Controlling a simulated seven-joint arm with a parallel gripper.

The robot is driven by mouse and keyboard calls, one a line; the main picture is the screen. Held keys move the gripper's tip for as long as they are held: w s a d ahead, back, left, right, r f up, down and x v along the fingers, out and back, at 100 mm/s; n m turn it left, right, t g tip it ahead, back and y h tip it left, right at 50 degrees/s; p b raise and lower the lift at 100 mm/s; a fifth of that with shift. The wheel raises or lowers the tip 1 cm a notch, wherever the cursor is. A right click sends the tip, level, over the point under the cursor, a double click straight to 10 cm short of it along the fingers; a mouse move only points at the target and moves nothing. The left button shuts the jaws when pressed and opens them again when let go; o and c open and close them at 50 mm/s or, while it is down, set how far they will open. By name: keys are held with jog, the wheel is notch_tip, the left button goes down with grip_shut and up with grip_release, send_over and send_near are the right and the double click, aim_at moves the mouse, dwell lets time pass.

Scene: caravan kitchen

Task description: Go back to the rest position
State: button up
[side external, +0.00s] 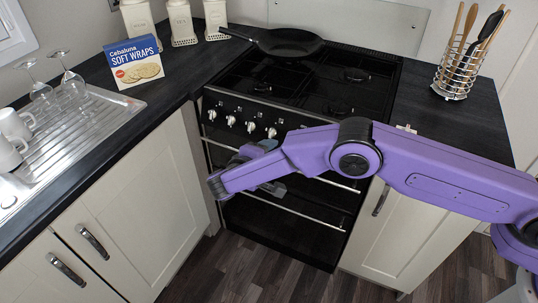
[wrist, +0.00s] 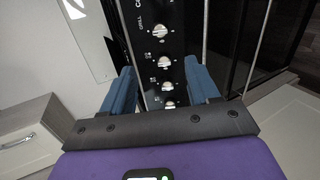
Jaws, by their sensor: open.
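My gripper (wrist: 163,92) is open and empty in the wrist view, its two blue fingers apart with the cooker's control panel (wrist: 155,62) and knobs showing between and beyond them. In the side external view my purple arm reaches in from the right, and my gripper (side external: 265,168) hangs in front of the cooker (side external: 290,225), below the level of the worktop. Part of the gripper is hidden behind my wrist there. I cannot tell the exact gap between the fingers and the cooker front.
A black pan (side external: 290,42) sits on the hob. A soft wraps box (side external: 137,62), glasses (side external: 72,85) and white mugs (side external: 14,125) stand at the left. A wire utensil holder (side external: 453,80) stands on the right worktop (side external: 425,110). Oven handles (side external: 310,215) stick out near my gripper. The floor (side external: 260,270) in front is clear.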

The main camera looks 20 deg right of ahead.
dwell(0.3)
jog(key=s+d+r+n+g+y, duration=0.2)
jog(key=s+d+r+g+y, duration=0.3)
jog(key=s+d+r, duration=0.75)
jog(key=s+d+r+g+y, duration=0.1)
jog(key=s+d+y, duration=0.1)
jog(key=s+d, duration=0.6)
jog(key=s+d+r+n+g+y, duration=0.1)
jog(key=s+d+g+y, duration=0.1)
jog(key=s+d, duration=0.7)
jog(key=s+y, duration=0.1)
jog(key=s, duration=0.6)
jog(key=shift+s+r, duration=0.2)
jog(key=shift+s, duration=0.1)
jog(key=shift+w, duration=0.1)
